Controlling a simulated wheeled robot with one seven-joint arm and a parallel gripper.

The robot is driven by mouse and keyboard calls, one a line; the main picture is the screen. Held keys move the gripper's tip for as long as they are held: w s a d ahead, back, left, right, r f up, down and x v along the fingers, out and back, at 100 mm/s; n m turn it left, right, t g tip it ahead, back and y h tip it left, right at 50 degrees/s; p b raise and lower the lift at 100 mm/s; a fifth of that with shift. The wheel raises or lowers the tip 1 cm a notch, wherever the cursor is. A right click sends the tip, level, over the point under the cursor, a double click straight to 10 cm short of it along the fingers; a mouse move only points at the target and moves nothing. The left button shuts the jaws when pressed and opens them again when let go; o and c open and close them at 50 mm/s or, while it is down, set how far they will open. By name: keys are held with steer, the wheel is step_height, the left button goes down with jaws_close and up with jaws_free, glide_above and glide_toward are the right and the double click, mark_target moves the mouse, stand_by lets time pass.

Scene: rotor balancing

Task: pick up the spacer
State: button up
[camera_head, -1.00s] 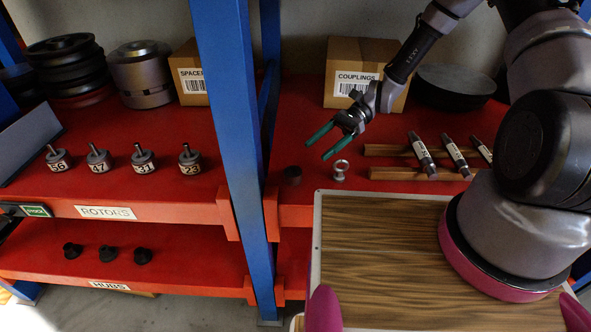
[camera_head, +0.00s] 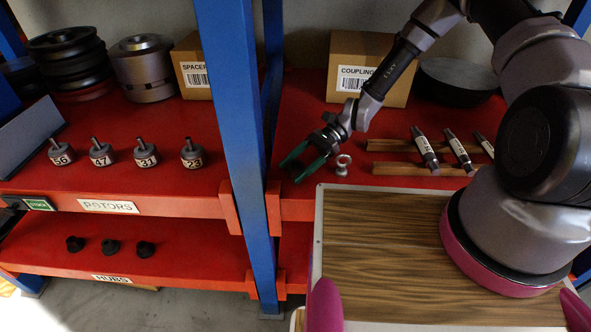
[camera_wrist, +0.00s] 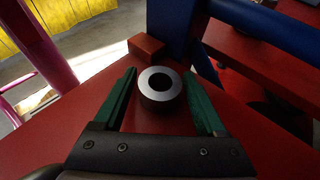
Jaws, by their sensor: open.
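The spacer (camera_wrist: 145,98) shows in the wrist view as a short round ring with a grey top face, a dark centre hole and dark sides. It stands on the red shelf between the two green fingers of my gripper (camera_wrist: 161,76). There is a visible gap between the spacer and each finger. My gripper (camera_head: 291,171) is open and low over the front left of the right-hand shelf in the head view. In that view the fingers hide most or all of the spacer.
Small silver ring-like parts (camera_head: 342,165) stand just right of my gripper. A blue post (camera_head: 237,130) rises close on the left. Labelled shafts (camera_head: 424,146) lie on wooden rails farther right. The couplings box (camera_head: 385,48) is behind. A wood-topped surface (camera_head: 385,245) lies in front.

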steer(key=c, duration=1.1)
steer(key=shift+a, duration=0.1)
jaws_close()
steer(key=shift+r, duration=0.1)
